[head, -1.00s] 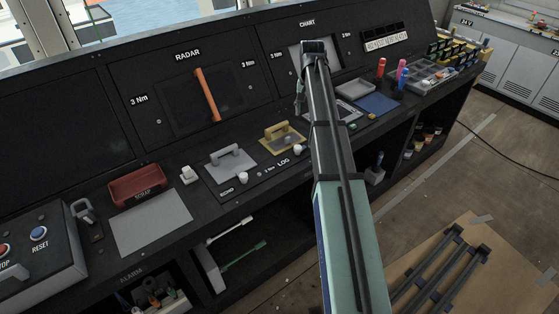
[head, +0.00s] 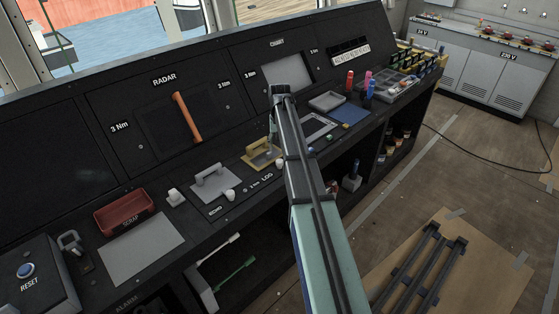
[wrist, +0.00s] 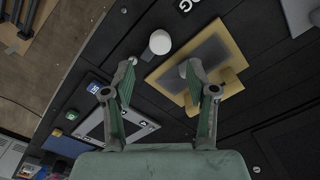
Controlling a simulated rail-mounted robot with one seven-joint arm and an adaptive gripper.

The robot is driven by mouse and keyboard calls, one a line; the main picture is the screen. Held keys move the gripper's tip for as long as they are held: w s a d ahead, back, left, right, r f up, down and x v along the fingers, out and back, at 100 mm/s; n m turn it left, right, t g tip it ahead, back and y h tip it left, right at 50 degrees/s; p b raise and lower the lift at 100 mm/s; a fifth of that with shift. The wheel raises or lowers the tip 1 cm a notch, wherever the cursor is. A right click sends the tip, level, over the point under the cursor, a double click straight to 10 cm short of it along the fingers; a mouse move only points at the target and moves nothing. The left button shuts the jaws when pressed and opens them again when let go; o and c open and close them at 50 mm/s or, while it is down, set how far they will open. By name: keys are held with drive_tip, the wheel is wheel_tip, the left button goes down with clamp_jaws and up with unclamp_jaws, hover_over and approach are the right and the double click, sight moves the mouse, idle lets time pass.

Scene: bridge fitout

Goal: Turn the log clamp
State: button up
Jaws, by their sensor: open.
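The LOG fitting on the sloping console has a gold plate (head: 256,161) with a gold handle, and a white round knob (head: 280,164) beside it. I cannot tell which part is the clamp. In the wrist view the white knob (wrist: 160,42) lies just beyond the gap between my fingertips. The gold plate (wrist: 222,48) is on the right, with its gold handle (wrist: 229,83). My gripper (wrist: 158,70) is open and empty. Its right finger overlaps the plate in the picture; contact cannot be told. In the head view my arm partly hides the gripper.
The ECHO fitting, a grey plate with a handle (head: 212,180), is to the left. A framed panel (head: 318,127) lies right of my arm, with a grey tray (head: 327,101) and blue mat (head: 350,116) beyond. A red scrap tray (head: 124,211) is at far left.

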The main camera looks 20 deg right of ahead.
sight(279, 161)
wheel_tip(279, 161, down, 9)
drive_tip(key=shift+r+p, duration=0.1)
drive_tip(key=shift+p, duration=0.85)
